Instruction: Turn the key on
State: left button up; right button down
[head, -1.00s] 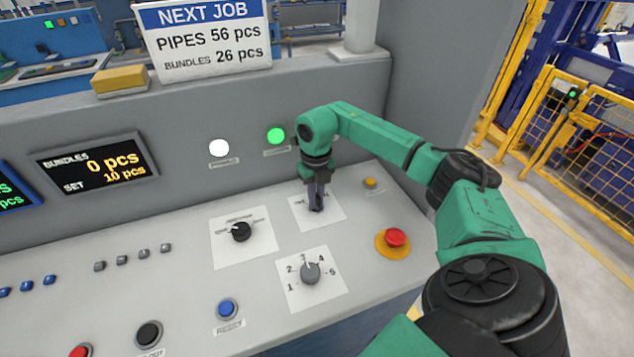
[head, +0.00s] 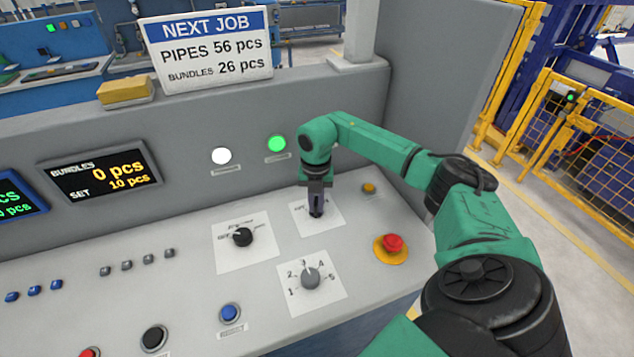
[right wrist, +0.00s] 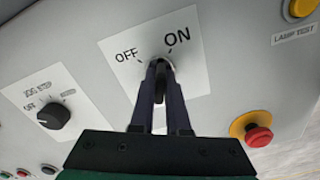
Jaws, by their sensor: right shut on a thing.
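The key switch (right wrist: 168,64) sits on a white plate marked OFF and ON on the sloping console; in the head view its plate (head: 331,220) shows behind my right gripper. My right gripper (head: 316,212) points down at the switch. In the right wrist view my right gripper (right wrist: 160,72) has its fingertips on either side of the key, shut on it, just below the two labels. The key is mostly hidden by the fingers, so I cannot tell which label it points to. My left gripper is not in view.
A black selector knob (head: 242,237) is left of the switch and a numbered grey knob (head: 310,278) is nearer. A red emergency button (head: 392,243) and a yellow button (head: 369,188) are to the right. A green lamp (head: 277,144) and a white lamp (head: 221,156) glow behind.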

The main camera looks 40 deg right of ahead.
aim_at(316, 200)
jog(key=shift+r+m+p, duration=0.2)
jog(key=shift+m+p, duration=0.3)
jog(key=shift+m, duration=0.2)
jog(key=shift+f+m, duration=0.1)
jog(key=shift+m, duration=0.9)
jog(key=c, duration=0.7)
grip_release()
notch_tip(316, 200, up, 7)
jog(key=p, duration=0.6)
jog(key=shift+f, duration=0.1)
